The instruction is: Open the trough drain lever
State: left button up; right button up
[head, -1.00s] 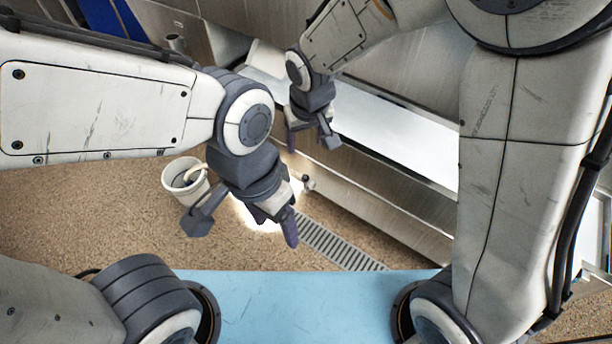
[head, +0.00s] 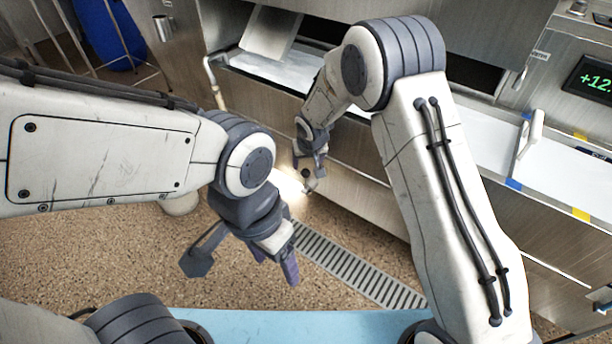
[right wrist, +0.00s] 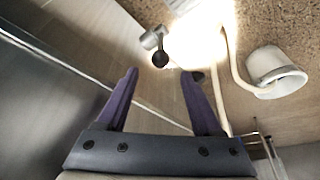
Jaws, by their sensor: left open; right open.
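The drain lever (right wrist: 160,58) shows in the right wrist view as a short stem with a dark round knob, on a grey metal valve body (right wrist: 151,38). In the head view the valve (head: 309,186) is small at the low front of the steel trough (head: 350,182). My right gripper (right wrist: 160,74) is open and empty, its purple fingers pointing at the knob. The knob appears between the fingertips and slightly beyond them; I cannot tell whether they touch. My left gripper (head: 277,265) is open and empty over the floor, well away from the lever.
A floor drain grate (head: 355,268) runs along the trough's base. A white bucket (right wrist: 278,72) with a pale hose (right wrist: 235,65) stands beside the valve; my left arm mostly hides it in the head view. A white-handled gate (head: 528,140) stands on the trough at right.

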aim_at(306, 172)
jog(key=b+x, duration=0.2)
jog(key=x, duration=0.4)
jog(key=shift+f, duration=0.25)
jog(key=shift+c, duration=0.3)
grip_shut()
dwell(0.9)
